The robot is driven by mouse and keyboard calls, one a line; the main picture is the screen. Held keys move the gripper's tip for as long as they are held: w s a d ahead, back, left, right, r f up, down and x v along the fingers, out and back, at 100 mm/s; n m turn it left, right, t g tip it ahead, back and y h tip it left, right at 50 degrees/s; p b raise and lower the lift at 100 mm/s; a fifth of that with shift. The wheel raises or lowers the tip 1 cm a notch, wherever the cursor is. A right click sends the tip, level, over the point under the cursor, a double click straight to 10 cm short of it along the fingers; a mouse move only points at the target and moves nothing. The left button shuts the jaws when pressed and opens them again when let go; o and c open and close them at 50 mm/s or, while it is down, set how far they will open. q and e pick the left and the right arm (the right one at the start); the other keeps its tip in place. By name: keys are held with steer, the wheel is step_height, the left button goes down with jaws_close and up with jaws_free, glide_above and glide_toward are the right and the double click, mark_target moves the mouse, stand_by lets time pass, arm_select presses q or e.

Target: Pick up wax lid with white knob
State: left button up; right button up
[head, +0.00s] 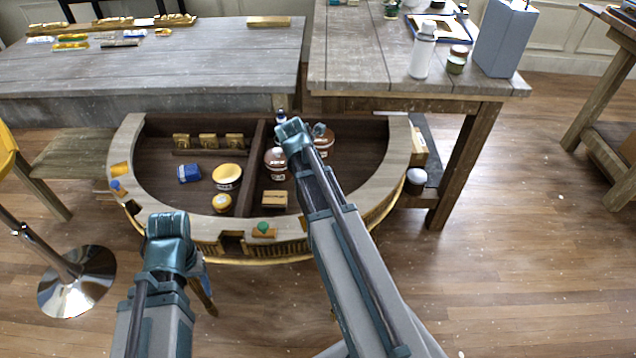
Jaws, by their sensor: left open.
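A round brown lid with a pale knob (276,156) sits on a jar in the right compartment of the half-round console. A second jar with a brown lid (326,141) stands to its right, partly hidden by my right arm. A small yellow round piece with a pale top (222,202) lies in the left compartment; I cannot tell which one is the wax lid. My left gripper (203,273) is in front of the console's front left edge, open, mostly hidden by its wrist, apart from these things. My right wrist is over the right compartment; its gripper's fingers (319,130) are mostly hidden.
The console's pale rim (130,150) and central divider (258,165) bound the compartments. A yellow bowl (227,174), a blue packet (189,173) and a wooden block (274,199) stand inside. A tall wooden table (350,60) is behind right, with a white bottle (423,52).

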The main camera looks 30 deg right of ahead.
jaws_close()
steer(key=shift+r, duration=0.15)
